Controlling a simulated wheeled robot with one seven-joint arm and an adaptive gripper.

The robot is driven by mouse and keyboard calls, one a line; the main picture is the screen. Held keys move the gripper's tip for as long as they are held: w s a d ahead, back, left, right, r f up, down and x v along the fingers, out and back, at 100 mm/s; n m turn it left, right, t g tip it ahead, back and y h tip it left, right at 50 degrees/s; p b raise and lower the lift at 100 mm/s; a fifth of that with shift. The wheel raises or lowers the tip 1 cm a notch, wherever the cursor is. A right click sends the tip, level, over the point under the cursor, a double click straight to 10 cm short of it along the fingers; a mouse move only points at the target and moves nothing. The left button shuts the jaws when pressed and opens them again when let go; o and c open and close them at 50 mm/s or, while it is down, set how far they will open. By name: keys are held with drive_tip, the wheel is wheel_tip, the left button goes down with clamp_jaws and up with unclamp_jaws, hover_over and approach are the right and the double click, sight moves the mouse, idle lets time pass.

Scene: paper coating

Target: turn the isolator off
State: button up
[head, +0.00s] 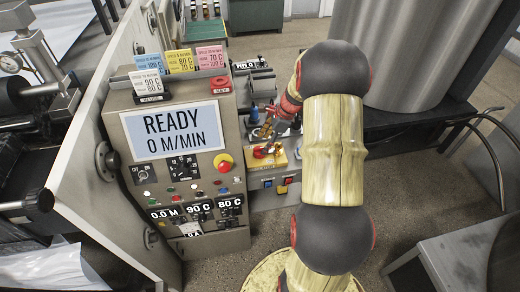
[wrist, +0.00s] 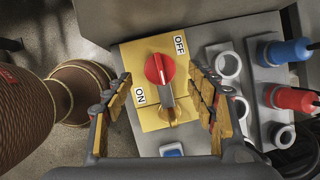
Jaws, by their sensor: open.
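The isolator is a yellow plate (wrist: 188,62) with a red rotary knob (wrist: 159,67) in the wrist view. An ON label (wrist: 139,96) is at its left and an OFF label (wrist: 180,44) at its upper right. A handle runs from the knob down the picture, between the two fingers. My gripper (wrist: 160,82) is open, one finger on each side of the knob and handle; I cannot tell whether either touches. In the head view the yellow isolator (head: 262,163) and red knob (head: 260,152) show just below my gripper (head: 265,132), partly hidden by it.
Blue (wrist: 290,51) and red (wrist: 292,97) plugs and grey sockets (wrist: 229,66) sit right of the isolator. A blue button (wrist: 171,151) is below it. A control panel (head: 172,136) reading READY 0 M/MIN stands to the left in the head view.

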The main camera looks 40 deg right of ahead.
sight(260, 148)
drive_tip(key=b+x, duration=0.1)
drive_tip(key=x, duration=0.4)
drive_tip(key=shift+f, duration=0.1)
drive_tip(key=c, duration=0.3)
drive_tip(key=c, duration=1.1)
clamp_jaws()
